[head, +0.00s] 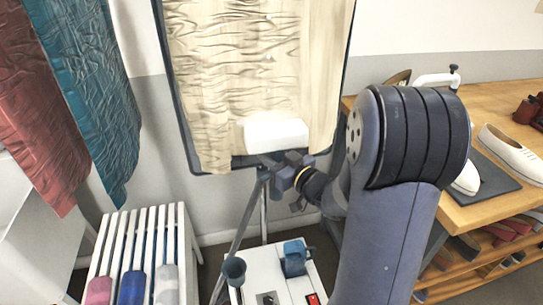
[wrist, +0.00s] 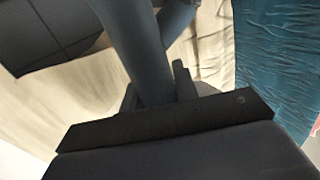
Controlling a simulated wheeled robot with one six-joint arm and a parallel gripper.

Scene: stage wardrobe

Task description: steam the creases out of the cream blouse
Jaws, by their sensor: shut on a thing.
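The cream blouse (head: 250,65) hangs flat over a dark board. Dense creases show across its left and middle; its right strip looks smoother. In the wrist view the blouse (wrist: 60,105) is smooth at left, with creases near the teal cloth. My gripper (head: 284,172) is shut on the blue-grey handle of the steamer (wrist: 140,50). The steamer's white head (head: 277,135) is over the blouse's lower right part, near the hem. I cannot tell whether it touches the cloth. My gripper's fingers (wrist: 157,92) also show around the handle in the wrist view.
A white unit (head: 265,270) with a blue tank (head: 295,258) stands below the board. Red (head: 45,110) and teal (head: 85,75) garments hang at left, above a slatted white bench (head: 140,235) with rolled cloths. A wooden table (head: 490,205) with shoes is at right.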

